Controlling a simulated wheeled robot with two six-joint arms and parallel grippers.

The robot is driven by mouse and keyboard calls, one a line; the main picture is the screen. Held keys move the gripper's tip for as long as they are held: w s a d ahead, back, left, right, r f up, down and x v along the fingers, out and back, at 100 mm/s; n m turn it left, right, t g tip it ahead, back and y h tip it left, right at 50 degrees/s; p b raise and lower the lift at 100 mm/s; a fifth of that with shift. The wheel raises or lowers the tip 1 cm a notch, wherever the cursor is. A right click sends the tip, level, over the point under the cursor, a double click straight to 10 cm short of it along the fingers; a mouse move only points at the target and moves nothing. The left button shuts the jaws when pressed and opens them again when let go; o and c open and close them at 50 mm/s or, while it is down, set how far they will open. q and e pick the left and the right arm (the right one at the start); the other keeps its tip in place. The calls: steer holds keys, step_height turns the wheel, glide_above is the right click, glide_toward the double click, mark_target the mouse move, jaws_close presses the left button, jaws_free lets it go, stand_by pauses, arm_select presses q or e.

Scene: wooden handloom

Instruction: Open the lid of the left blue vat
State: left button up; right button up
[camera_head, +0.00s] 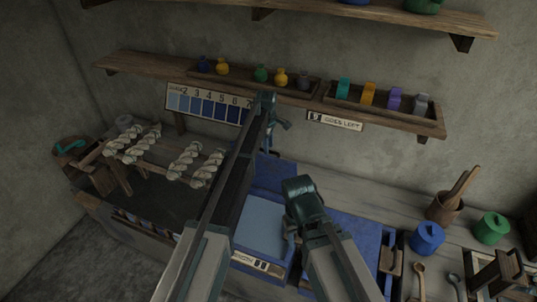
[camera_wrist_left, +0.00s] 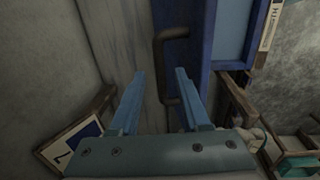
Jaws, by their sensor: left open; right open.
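The left blue vat (camera_head: 235,262) stands on the bench with a light blue surface (camera_head: 262,222) showing inside its rim. A darker blue panel (camera_head: 275,175), which looks like its lid, is behind that surface; its tilt is hard to judge. In the left wrist view a dark C-shaped handle (camera_wrist_left: 160,65) sits on the blue panel (camera_wrist_left: 196,45). My left gripper (camera_head: 270,145) is behind the vat, open and empty; its fingers (camera_wrist_left: 160,85) point at the handle without visibly gripping it. My right gripper (camera_head: 291,232) is open, low over the vat's right side, mostly hidden by its arm.
A second blue vat top (camera_head: 355,235) lies to the right. A shelf (camera_head: 150,68) with small jars and a numbered colour card (camera_head: 208,104) are on the wall. Yarn skeins (camera_head: 185,160) hang at left. A blue pot (camera_head: 427,238) and green pot (camera_head: 491,228) stand right.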

arm_select(q)
steer(key=shift+f, duration=0.45)
steer(key=shift+r, duration=0.1)
jaws_close()
stand_by(1.0)
